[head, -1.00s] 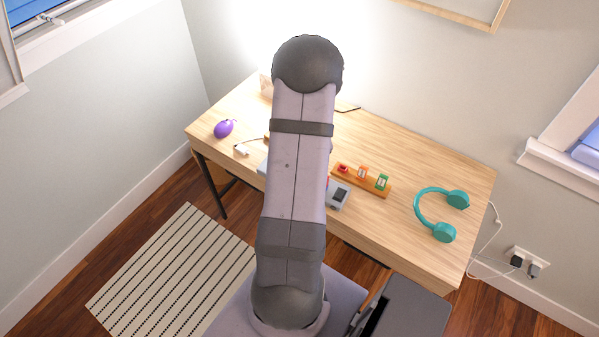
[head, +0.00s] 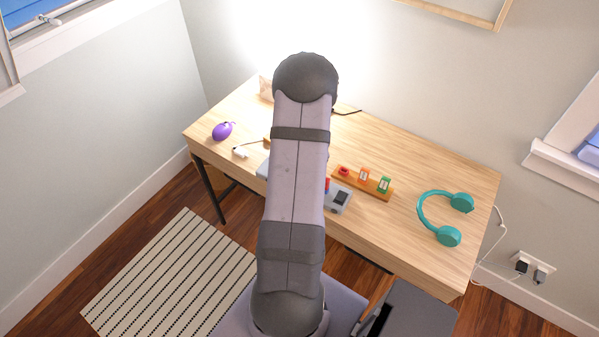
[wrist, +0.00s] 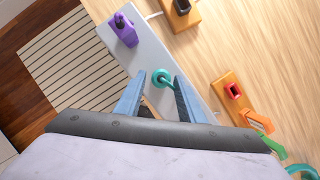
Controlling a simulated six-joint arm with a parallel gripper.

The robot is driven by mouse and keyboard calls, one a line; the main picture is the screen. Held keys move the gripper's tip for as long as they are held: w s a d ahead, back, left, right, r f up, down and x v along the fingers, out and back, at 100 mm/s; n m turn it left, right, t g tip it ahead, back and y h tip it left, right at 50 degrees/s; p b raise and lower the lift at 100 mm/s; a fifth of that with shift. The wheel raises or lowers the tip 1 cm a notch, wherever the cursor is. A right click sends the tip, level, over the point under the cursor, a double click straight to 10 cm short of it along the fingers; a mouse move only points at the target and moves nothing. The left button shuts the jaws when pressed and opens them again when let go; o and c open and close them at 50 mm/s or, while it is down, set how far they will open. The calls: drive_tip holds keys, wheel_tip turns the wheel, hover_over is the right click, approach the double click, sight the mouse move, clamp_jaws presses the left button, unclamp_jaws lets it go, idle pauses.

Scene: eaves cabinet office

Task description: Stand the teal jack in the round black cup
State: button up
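The teal jack (wrist: 162,77) shows in the wrist view as a small ring-like teal piece over a grey panel (wrist: 165,45). My gripper (wrist: 161,75) has two blue fingers standing apart, one on each side of the teal piece. Slim gaps show beside it, and I see no firm contact. In the head view my arm hides the gripper and the teal jack. I cannot make out a round black cup for certain; a brown block with a dark opening (wrist: 182,7) is at the top of the wrist view.
A purple piece (wrist: 124,28) sits on the grey panel. A wooden strip (head: 375,190) carries red, orange and green pieces. Teal headphones (head: 446,216) lie at the desk's right, and a purple object (head: 223,131) at its left. Bare desk (head: 420,160) lies behind the strip.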

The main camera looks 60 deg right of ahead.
clamp_jaws()
drive_tip(key=shift+r+p, duration=0.4)
drive_tip(key=shift+p, duration=0.05)
drive_tip(key=shift+r+p, duration=1.6)
drive_tip(key=shift+p, duration=0.1)
drive_tip(key=shift+r, duration=0.15)
wheel_tip(320, 180, up, 5)
drive_tip(key=p, duration=0.5)
drive_tip(key=shift+w+f, duration=0.15)
drive_tip(key=shift+f, duration=0.05)
